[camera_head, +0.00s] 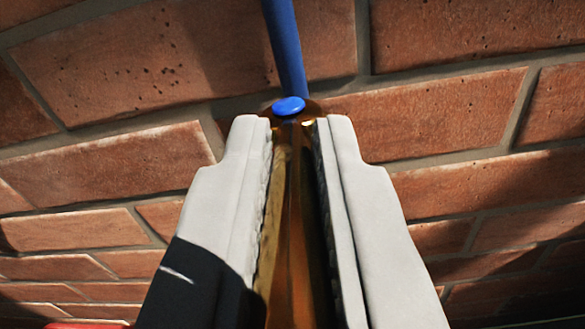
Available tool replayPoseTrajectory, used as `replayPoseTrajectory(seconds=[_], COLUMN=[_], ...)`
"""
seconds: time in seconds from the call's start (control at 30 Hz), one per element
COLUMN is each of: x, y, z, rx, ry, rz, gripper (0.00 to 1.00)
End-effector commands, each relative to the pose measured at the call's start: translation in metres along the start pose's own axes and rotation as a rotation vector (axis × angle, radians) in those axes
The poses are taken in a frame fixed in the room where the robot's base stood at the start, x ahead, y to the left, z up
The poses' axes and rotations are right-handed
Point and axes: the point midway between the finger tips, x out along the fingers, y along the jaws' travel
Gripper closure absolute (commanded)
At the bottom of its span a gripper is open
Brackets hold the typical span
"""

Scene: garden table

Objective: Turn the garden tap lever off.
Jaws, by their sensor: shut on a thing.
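The garden tap shows as a brass part (293,230) running up the middle of the head camera view, between my fingers. A round blue cap (289,105) sits at its upper end. A blue bar (285,45) rises from behind the cap to the top edge; I cannot tell whether it is the lever or a hose. My gripper (293,122) has one pale finger on each side of the brass and is shut on it. The lower part of the tap is hidden by the fingers or out of view.
A brick wall (450,115) with grey mortar fills the background behind the tap. A red thing (88,325) just shows at the bottom left edge, too little to identify. Shadows fall across the lower wall on both sides.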

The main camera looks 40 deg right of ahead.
Motion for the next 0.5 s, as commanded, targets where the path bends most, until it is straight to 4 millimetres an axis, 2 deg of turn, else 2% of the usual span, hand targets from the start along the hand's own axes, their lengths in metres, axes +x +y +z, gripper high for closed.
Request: replayPoseTrajectory(seconds=[0.47,0.5], x=[-0.0004,-0.0004], y=[-0.0026,-0.0026], z=[0.0001,0.0001], rx=[0.000,0.000], ry=[0.008,0.008], rz=[0.048,0.048], gripper=[1.00,0.86])
